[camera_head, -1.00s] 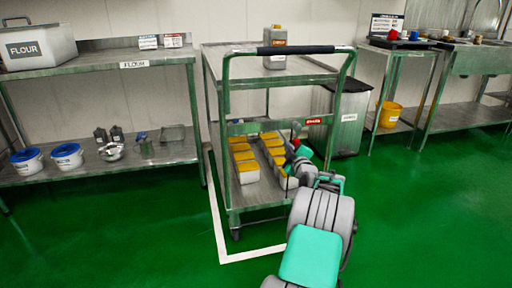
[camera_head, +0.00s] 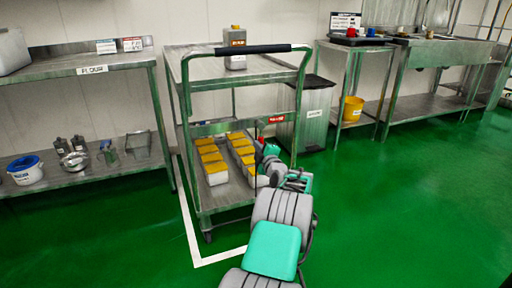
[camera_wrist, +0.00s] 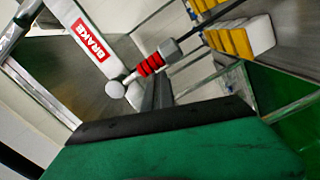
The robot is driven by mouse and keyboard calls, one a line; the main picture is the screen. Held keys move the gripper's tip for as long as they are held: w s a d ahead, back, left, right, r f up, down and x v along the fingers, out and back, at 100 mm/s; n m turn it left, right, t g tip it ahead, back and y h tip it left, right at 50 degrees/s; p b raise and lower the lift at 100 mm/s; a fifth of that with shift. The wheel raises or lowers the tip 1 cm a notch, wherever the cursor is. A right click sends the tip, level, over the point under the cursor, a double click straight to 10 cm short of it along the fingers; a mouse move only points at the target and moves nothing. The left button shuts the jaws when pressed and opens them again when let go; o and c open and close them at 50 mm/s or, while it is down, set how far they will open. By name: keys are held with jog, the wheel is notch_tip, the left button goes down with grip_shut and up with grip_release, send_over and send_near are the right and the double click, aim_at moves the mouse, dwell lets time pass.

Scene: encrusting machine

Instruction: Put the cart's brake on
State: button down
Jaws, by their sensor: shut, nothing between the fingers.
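In the wrist view the BRAKE label (camera_wrist: 88,40) is on a pale plate. Beside it is the brake lever (camera_wrist: 150,65), with a red ribbed part, grey block and white ball end. My gripper (camera_wrist: 158,92) is shut and empty, its dark fingers close to the lever; I cannot tell whether they touch it. In the head view my arm largely hides the gripper.
A grey bin (camera_head: 316,110) is just right of the cart. A flour shelf (camera_head: 90,62) stands left. Green floor is clear at right.

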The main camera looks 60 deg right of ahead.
jog(key=shift+s+d+f, duration=0.15)
jog(key=shift+s, duration=0.05)
jog(key=s+a+p, duration=0.3)
jog(key=s+a, duration=0.3)
jog(key=a, duration=0.4)
